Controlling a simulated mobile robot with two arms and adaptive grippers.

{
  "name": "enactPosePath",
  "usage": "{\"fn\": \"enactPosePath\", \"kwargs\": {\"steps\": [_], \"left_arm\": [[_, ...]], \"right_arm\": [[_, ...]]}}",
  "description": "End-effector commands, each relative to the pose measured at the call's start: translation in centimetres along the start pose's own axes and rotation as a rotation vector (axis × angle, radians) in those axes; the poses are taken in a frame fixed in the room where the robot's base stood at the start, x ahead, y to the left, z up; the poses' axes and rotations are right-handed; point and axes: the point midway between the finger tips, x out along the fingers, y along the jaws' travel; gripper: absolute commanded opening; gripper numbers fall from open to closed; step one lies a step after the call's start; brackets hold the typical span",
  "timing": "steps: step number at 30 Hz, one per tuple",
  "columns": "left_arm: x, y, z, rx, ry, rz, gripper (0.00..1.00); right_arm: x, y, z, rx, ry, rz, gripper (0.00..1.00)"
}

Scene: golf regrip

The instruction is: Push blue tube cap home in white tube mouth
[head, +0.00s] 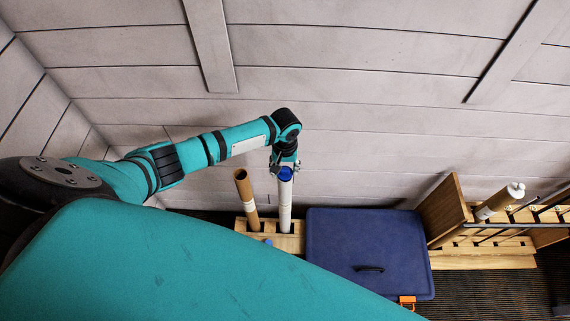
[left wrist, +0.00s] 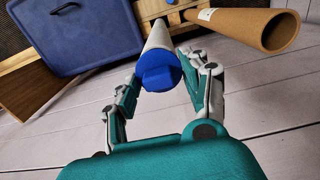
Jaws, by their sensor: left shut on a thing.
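The white tube (head: 285,208) stands upright in a wooden rack (head: 297,243). The blue tube cap (head: 285,175) is at the tube's top end. In the left wrist view the cap (left wrist: 158,72) covers the near end of the white tube (left wrist: 160,37). How deep it sits in the mouth cannot be told. My left gripper (head: 284,165) is at the tube's top, its fingers (left wrist: 168,82) on either side of the cap and shut on it. The finger contact is partly hidden. My right gripper is not in view.
A brown cardboard tube (head: 246,200) stands just left of the white tube; it also shows in the left wrist view (left wrist: 250,29). A blue case (head: 340,240) lies to the right. Further right is a wooden rack with a capped tube (head: 492,205). A plank wall stands behind.

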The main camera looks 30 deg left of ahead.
Motion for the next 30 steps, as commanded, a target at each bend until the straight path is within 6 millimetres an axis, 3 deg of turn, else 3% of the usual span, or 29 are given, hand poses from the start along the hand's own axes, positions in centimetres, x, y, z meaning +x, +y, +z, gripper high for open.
{"fn": "enactPosePath", "kwargs": {"steps": [20, 21, 24, 27, 30], "left_arm": [[1.8, 0.0, 0.1, 0.000, -0.001, 0.000, 0.31], [1.8, 0.0, 0.1, 0.000, -0.001, 0.000, 0.48], [1.7, 0.0, 0.0, 0.000, -0.001, 0.000, 0.61], [1.7, 0.0, 0.0, 0.000, 0.000, 0.000, 0.73], [1.7, 0.0, 0.0, 0.000, 0.000, 0.000, 0.73]], "right_arm": [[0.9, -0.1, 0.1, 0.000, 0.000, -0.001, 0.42], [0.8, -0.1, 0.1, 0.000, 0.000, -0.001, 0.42], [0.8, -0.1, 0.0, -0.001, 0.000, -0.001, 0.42], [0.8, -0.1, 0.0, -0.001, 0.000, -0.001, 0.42], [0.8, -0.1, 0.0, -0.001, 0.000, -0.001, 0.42]]}}
